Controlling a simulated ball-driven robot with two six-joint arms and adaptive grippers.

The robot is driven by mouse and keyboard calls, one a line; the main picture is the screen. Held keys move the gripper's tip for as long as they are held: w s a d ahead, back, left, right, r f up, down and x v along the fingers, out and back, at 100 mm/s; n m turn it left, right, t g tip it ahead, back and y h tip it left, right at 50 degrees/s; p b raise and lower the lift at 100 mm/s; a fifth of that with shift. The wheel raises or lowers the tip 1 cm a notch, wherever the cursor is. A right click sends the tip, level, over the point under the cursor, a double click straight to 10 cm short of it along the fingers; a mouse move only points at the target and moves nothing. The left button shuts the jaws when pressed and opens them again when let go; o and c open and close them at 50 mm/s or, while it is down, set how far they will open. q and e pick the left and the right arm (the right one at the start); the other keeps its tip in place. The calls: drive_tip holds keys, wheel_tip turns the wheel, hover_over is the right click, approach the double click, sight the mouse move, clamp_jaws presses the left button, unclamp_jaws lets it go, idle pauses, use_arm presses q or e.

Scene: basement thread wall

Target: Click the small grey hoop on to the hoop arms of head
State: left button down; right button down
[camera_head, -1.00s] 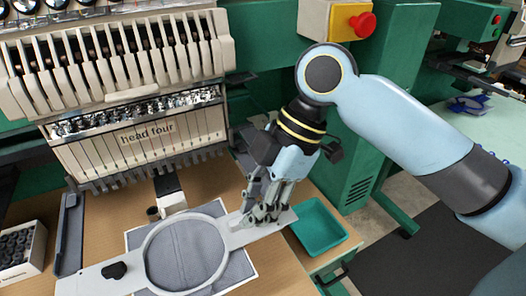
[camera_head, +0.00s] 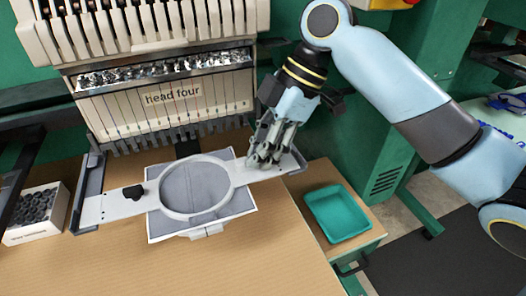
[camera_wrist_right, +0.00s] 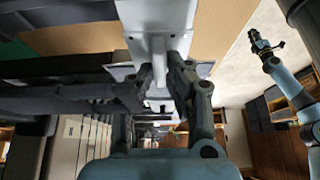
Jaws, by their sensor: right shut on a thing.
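The small grey hoop (camera_head: 163,200) is a pale ring with flat side plates and grey fabric with white edges. It is in front of head four (camera_head: 172,97). My right gripper (camera_head: 262,163) is shut on its right plate; the wrist view shows the fingers (camera_wrist_right: 165,72) around the pale plate (camera_wrist_right: 155,22). The hoop's left end is at the dark left hoop arm (camera_head: 88,190), overlapping it in view; I cannot tell whether it is clicked. The right hoop arm is mostly hidden by my gripper. My left gripper (camera_wrist_right: 262,43) seems to show small in the wrist view, its jaws unclear.
A wooden table (camera_head: 255,250) lies under the hoop, bare in front. A green tray (camera_head: 338,213) is at the right and a white box of dark bobbins (camera_head: 37,212) at the left. A green machine body (camera_head: 375,120) stands behind my right arm.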

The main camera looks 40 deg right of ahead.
idle(0.3)
drive_tip(key=shift+p, duration=0.3)
drive_tip(key=shift+f, duration=0.1)
drive_tip(key=c, duration=1.2)
unclamp_jaws()
drive_tip(key=v, duration=1.2)
